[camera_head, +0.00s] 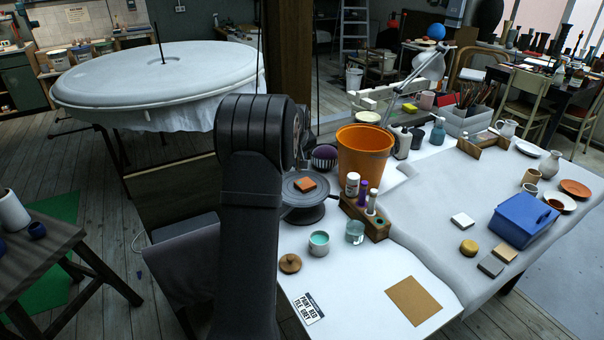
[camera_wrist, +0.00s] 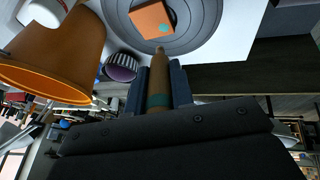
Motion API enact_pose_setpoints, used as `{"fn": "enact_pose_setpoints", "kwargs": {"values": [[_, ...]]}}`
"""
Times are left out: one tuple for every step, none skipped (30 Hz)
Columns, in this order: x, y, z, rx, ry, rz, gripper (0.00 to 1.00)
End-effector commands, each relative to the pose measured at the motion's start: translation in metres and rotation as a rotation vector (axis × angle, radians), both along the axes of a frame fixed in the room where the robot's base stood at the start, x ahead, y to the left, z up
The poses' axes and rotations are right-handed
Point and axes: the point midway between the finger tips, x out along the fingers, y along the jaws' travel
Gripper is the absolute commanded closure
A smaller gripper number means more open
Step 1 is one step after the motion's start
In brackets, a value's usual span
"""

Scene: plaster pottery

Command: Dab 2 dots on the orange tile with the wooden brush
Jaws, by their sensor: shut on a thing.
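The orange tile (camera_head: 305,184) lies on a dark grey round turntable (camera_head: 303,211) beside the orange bucket. In the wrist view the tile (camera_wrist: 148,19) shows one teal dot (camera_wrist: 164,28) near an edge. My gripper (camera_wrist: 158,72) is shut on the wooden brush (camera_wrist: 158,85), whose handle sits between its two dark fingers. The brush's far end is close to the tile's edge in the picture; whether it touches cannot be told. My arm hides the gripper and brush in the head view. An open jar of teal paint (camera_head: 319,240) stands in front of the turntable.
A wooden rack of bottles (camera_head: 366,217), a glass of water (camera_head: 355,232) and a wooden lid (camera_head: 290,263) are near the jar. A brown sheet (camera_head: 413,300) lies at the front.

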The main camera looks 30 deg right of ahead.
Motion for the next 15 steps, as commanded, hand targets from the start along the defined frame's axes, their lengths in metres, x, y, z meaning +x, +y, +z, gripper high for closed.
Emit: {"fn": "enact_pose_setpoints", "kwargs": {"values": [[0.000, 0.000, 0.000, 0.000, 0.000, 0.000, 1.00], [-0.001, -0.001, -0.001, 0.000, 0.001, -0.001, 1.00], [-0.003, -0.004, -0.002, -0.001, 0.002, -0.002, 1.00], [-0.006, -0.007, -0.003, -0.003, 0.002, -0.004, 1.00], [-0.009, -0.010, -0.004, -0.004, 0.004, -0.006, 1.00], [-0.013, -0.015, -0.007, -0.007, 0.007, -0.008, 1.00], [-0.017, -0.020, -0.008, -0.009, 0.009, -0.009, 1.00], [-0.021, -0.024, -0.010, -0.011, 0.010, -0.010, 1.00], [-0.024, -0.027, -0.011, -0.014, 0.011, -0.012, 1.00], [-0.025, -0.029, -0.012, -0.015, 0.011, -0.011, 1.00], [-0.025, -0.030, -0.013, -0.016, 0.011, -0.012, 1.00], [-0.025, -0.029, -0.013, -0.016, 0.011, -0.011, 1.00], [-0.025, -0.029, -0.014, -0.017, 0.011, -0.010, 1.00], [-0.025, -0.029, -0.014, -0.017, 0.011, -0.010, 1.00], [-0.025, -0.029, -0.016, -0.017, 0.011, -0.010, 1.00]]}}
